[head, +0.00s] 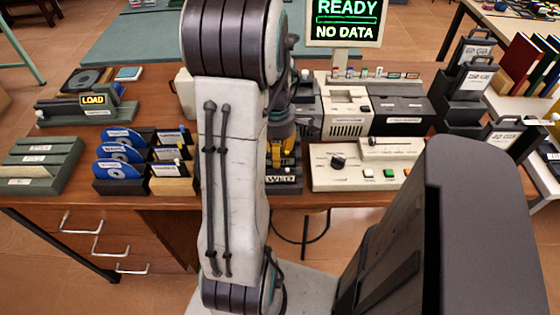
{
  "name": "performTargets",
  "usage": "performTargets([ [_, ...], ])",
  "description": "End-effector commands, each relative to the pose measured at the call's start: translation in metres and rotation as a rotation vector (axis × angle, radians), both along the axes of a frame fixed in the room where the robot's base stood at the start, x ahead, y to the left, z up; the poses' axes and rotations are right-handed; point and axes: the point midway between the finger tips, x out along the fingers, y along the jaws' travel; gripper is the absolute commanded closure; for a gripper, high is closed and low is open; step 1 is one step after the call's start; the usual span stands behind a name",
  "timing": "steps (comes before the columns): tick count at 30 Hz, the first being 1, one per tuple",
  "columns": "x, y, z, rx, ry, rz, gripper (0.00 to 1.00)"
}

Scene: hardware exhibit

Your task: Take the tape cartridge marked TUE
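I cannot make out a cartridge marked TUE; my arm covers part of the middle of the desk. A dark item labelled WED (281,179) shows at the desk's front edge, just right of my arm. Whether it is a cartridge or a holder slot is unclear. My gripper (284,155), with yellow-and-black parts, points down right above and behind the WED label. It is partly hidden behind my arm, and its fingertips cannot be told apart. Whether it holds or touches anything does not show.
A beige control panel (335,180) with a knob and buttons stands right of the gripper. Behind are grey-beige machines (347,113) and a READY / NO DATA screen (345,22). Left are a rack with blue discs (121,160), a LOAD device (90,108) and green boxes (40,163).

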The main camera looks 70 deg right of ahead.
Motion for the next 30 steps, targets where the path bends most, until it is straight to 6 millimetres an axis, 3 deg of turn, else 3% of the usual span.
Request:
performTargets([
  [5,0.0,0.0,0.0002,0.0,0.0,0.0,0.65],
  [17,0.0,-0.0001,0.0005,0.0,0.0,0.0,1.0],
  [30,0.0,-0.0004,0.0027,-0.002,-0.001,0.0,1.0],
])
